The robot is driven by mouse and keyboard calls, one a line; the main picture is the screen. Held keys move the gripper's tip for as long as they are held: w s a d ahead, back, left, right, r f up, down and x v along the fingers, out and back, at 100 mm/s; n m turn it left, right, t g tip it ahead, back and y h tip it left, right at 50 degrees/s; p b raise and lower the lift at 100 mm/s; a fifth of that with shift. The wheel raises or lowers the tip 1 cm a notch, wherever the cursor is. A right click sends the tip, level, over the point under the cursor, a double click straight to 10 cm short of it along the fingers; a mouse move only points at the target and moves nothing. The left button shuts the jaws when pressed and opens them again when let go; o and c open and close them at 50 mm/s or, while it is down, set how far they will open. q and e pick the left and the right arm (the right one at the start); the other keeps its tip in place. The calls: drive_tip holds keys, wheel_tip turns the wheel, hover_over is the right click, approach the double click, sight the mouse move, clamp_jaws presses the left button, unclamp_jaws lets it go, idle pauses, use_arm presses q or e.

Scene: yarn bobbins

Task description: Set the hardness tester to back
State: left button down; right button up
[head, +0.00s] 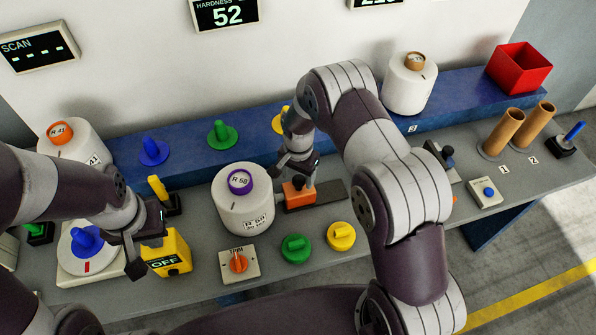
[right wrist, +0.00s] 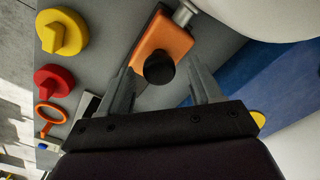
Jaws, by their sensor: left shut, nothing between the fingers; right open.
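The hardness tester is an orange block (head: 298,196) on a dark rail (head: 328,194), right of the white bobbin R 58 (head: 243,205). In the right wrist view the orange block (right wrist: 163,43) carries a round black knob (right wrist: 159,68), and a silver tip (right wrist: 185,12) points toward the bobbin. My right gripper (head: 299,175) is open above the block; in its wrist view the fingers (right wrist: 163,88) stand apart on either side of the knob. Contact cannot be told. My left gripper (head: 138,258) is shut and empty beside the yellow OFF device (head: 170,253).
The hardness display (head: 227,13) reads 52. A TRIM dial (head: 239,263), a green knob (head: 295,248) and a yellow knob (head: 341,236) stand along the front. A blue shelf (head: 190,141) runs behind. My right arm hides part of the bench.

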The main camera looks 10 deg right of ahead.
drive_tip(key=shift+d+f, duration=0.15)
drive_tip(key=shift+f, duration=0.05)
drive_tip(key=shift+c, duration=0.5)
drive_tip(key=c, duration=0.5)
clamp_jaws()
drive_tip(key=d+b, duration=0.1)
drive_tip(key=d, duration=0.6)
drive_tip(key=shift+w, duration=0.25)
drive_tip(key=shift+o, duration=1.6)
unclamp_jaws()
drive_tip(key=shift+o, duration=1.4)
drive_tip(key=shift+s+d, duration=0.1)
drive_tip(key=shift+d, duration=0.15)
